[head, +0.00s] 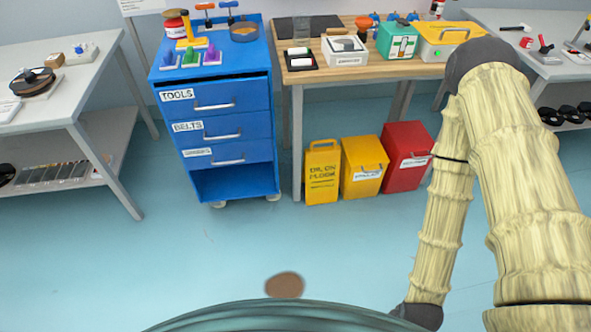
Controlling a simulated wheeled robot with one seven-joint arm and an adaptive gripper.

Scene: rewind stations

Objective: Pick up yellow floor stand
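The yellow floor stand (322,174) is a narrow upright yellow board with a handle slot at its top and dark lettering that seems to read "oil on floor". It stands on the floor by the front of the wooden workbench, between the blue drawer cart and a yellow bin. My arm rises at the right of the head view and bends down again toward the bottom. The gripper's fingers are out of view, so whether it is open or shut does not show.
A blue drawer cart (226,122) stands left of the stand. A yellow bin (361,160) and a red bin (405,150) stand to its right. The wooden workbench (388,72) is above. A brown spot (284,285) lies on otherwise clear floor. A grey table (85,75) is at left.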

